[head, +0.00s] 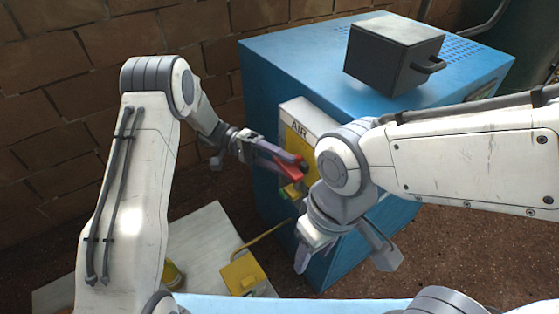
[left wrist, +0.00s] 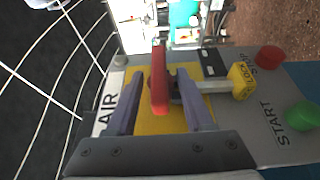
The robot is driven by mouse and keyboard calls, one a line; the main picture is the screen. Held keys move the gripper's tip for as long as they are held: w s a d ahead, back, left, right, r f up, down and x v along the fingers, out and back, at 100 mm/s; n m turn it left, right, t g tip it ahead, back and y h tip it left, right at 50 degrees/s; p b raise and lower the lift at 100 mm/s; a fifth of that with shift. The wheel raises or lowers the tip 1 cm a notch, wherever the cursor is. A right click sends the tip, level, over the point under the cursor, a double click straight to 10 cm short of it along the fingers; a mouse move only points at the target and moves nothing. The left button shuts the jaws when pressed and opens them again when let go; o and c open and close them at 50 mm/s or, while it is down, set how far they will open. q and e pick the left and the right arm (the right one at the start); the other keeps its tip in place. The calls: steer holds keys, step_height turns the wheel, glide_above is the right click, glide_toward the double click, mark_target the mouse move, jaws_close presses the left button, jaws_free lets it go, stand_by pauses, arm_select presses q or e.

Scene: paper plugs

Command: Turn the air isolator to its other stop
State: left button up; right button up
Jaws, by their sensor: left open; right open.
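The air isolator has a red handle (left wrist: 159,78) on a yellow plate (left wrist: 150,122), on a grey panel marked AIR (left wrist: 106,103). The red handle also shows in the head view (head: 288,156), on the side of the blue cabinet. My left gripper (left wrist: 159,104) is open, with one finger on each side of the handle. I see gaps between handle and fingers. In the head view my left gripper (head: 276,153) is at the panel. My right gripper (head: 345,257) is open and empty, low in front of the cabinet. My right arm hides part of the panel.
A yellow LOCK piece (left wrist: 240,80), a red STOP button (left wrist: 270,57) and a green START button (left wrist: 301,115) sit beside the isolator. A dark metal box (head: 393,55) stands on the blue cabinet (head: 290,53). A yellow box (head: 243,273) with a cord lies low, left of the cabinet.

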arm_select(q)
steer(key=p+v, duration=1)
steer(key=p, duration=0.2)
steer(key=shift+a, duration=0.2)
stand_by(0.5)
